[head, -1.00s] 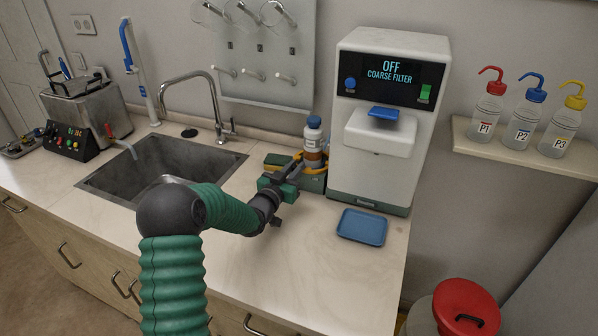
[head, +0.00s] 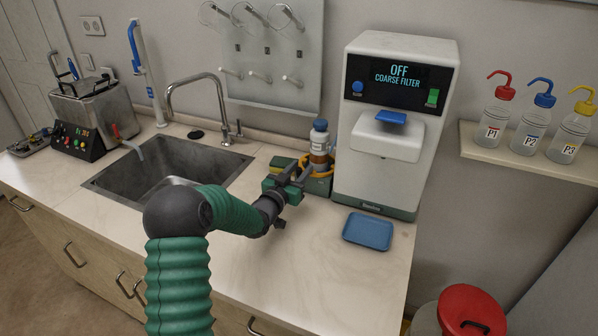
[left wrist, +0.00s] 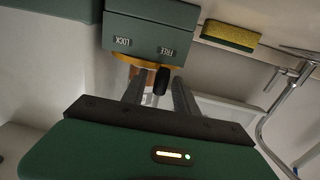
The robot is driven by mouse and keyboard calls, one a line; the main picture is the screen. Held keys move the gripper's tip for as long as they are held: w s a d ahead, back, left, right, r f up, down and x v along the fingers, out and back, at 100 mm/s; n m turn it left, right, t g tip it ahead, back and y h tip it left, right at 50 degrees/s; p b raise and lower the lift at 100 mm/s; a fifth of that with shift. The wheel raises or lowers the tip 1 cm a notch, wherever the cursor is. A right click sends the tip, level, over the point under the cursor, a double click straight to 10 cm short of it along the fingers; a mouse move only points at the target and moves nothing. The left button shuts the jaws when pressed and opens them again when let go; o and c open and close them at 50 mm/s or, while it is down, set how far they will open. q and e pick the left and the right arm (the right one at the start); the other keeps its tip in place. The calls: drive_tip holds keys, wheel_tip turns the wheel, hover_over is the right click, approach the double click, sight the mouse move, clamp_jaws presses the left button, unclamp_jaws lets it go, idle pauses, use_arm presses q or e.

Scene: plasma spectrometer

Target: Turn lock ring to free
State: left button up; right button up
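In the head view, a bottle with a blue cap (head: 319,140) stands in a green-grey holder beside the spectrometer. The yellow lock ring (left wrist: 126,59) shows in the left wrist view under a green-grey block (left wrist: 150,33) marked LOCK and FREE. A black tab (left wrist: 163,80) sticks out from the ring, in the picture below the FREE mark. My left gripper (head: 297,177) is close in front of the bottle. In the left wrist view, its two fingers (left wrist: 158,92) stand apart on either side of the tab, with gaps visible. My right gripper is not in view.
The white spectrometer (head: 390,130) reads "OFF, COARSE FILTER" and stands right of the holder. A blue tray (head: 367,231) lies in front of it. A yellow-green sponge (left wrist: 230,35) is beside the holder. The sink (head: 165,165) and faucet (head: 215,95) are to the left.

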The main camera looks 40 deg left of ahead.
use_arm(q)
drive_tip(key=s+d, duration=0.2)
drive_tip(key=s, duration=1.4)
drive_tip(key=shift+s+d, duration=0.3)
drive_tip(key=shift+d, duration=0.05)
